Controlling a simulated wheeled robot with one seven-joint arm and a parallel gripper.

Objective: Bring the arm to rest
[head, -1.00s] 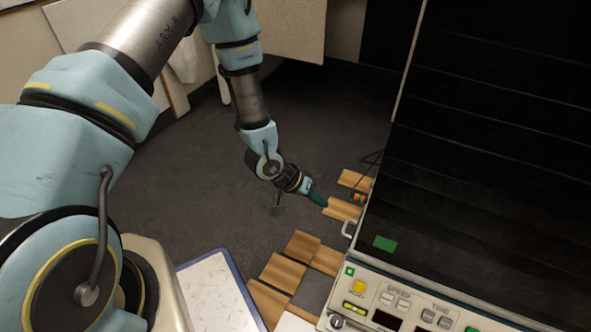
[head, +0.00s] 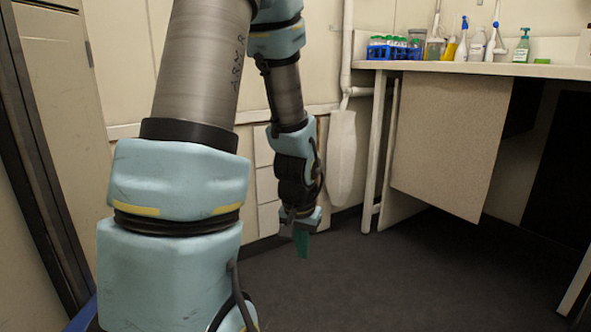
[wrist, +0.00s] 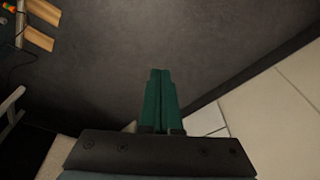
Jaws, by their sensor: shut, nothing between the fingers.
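My gripper (head: 301,242) hangs at the end of my light blue and grey arm, near the middle of the head view, pointing down above the dark floor. Its green fingers are together in the wrist view (wrist: 161,98), with nothing between them. The arm reaches forward and is bent, with the forearm hanging down in front of the pale wall cabinets. The gripper touches nothing that I can see.
A bench (head: 470,69) at the right holds a blue rack (head: 394,52) of tubes and several bottles. A white bag (head: 341,155) hangs beside my forearm. Dark floor (head: 400,275) is clear ahead. Wooden pieces (wrist: 40,38) lie at the wrist view's upper left.

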